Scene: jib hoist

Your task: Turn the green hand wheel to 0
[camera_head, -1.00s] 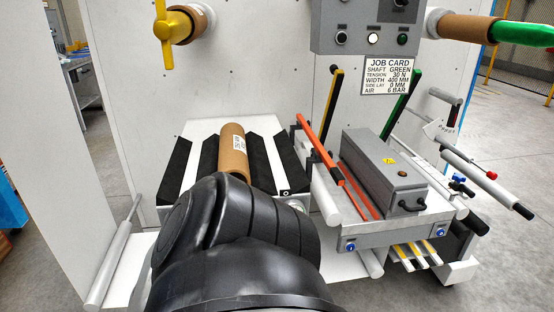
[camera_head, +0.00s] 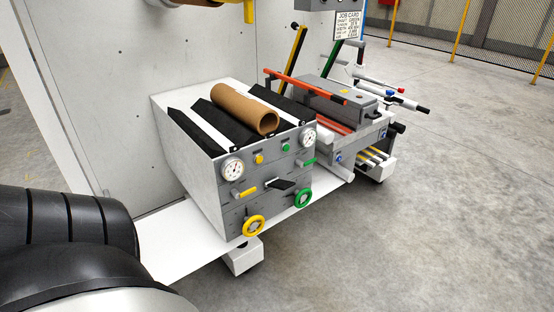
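The green hand wheel (camera_head: 303,199) is on the lower right of the grey front panel (camera_head: 262,190), upright and facing me. Its scale or pointer is too small to read. A yellow hand wheel (camera_head: 254,226) sits lower left of it on the same panel. A round gauge (camera_head: 308,137) and a green lever (camera_head: 303,162) are above the green wheel. A large black arm link of mine fills the lower left. Neither of my grippers shows, and nothing touches the green wheel.
A cardboard core (camera_head: 245,107) lies on the black-padded top of the cabinet. A white ledge (camera_head: 180,238) runs along its base. The grey bench unit (camera_head: 340,95) with an orange bar stands behind right. The concrete floor (camera_head: 430,220) at right is clear.

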